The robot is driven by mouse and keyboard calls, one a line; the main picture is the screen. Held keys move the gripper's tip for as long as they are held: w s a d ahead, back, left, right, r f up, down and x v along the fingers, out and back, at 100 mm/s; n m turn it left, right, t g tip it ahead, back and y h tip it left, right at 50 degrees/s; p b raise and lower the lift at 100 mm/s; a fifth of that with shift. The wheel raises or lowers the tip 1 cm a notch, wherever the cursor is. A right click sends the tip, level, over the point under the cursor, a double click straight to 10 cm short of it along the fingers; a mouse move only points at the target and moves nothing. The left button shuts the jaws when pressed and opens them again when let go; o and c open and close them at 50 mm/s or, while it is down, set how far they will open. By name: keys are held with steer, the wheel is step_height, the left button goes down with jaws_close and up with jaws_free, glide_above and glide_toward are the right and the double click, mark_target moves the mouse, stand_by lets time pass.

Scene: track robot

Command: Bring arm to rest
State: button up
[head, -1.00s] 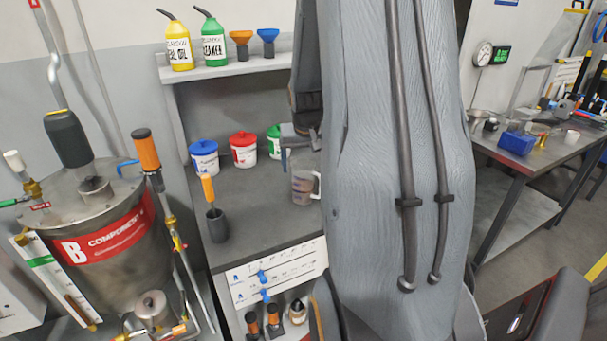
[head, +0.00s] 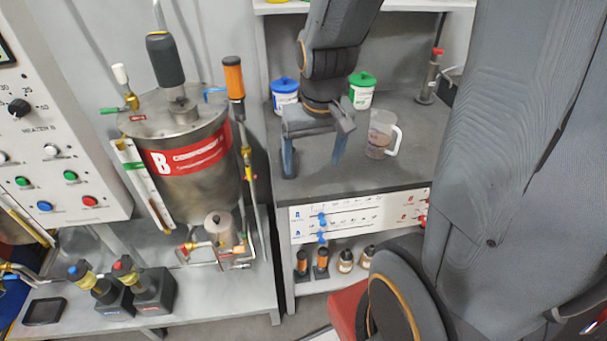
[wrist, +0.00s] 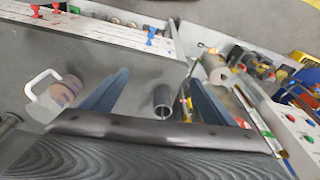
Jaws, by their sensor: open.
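My gripper (head: 313,168) is open in the head view, its two blue-grey fingers pointing down over the grey workbench (head: 400,175), with nothing between them that I can see there. A clear measuring jug (head: 379,135) with a white handle stands upright on the bench to the right of the fingers, apart from them. In the wrist view my gripper (wrist: 158,95) shows its two fingers spread. A dark hollow cylinder (wrist: 163,100) appears between them, its distance unclear. The jug (wrist: 62,92) is left of the fingers there. My arm covers the right of the head view.
The steel tank marked B (head: 185,165) with its pipes stands left of the bench. A blue-lidded tub (head: 285,95) and a green-lidded tub (head: 362,90) stand at the back. A slider panel (head: 360,212) forms the bench front, with small bottles below. Open floor is scarce.

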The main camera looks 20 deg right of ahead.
steer(key=s+a+n, duration=0.1)
steer(key=s+a, duration=0.3)
steer(key=shift+a+f, duration=0.2)
steer(key=shift+f, duration=0.2)
step_height(320, 180, down, 3)
steer(key=shift+r+g+b, duration=0.1)
steer(key=shift+g+b, duration=0.3)
steer(key=shift+b, duration=0.85)
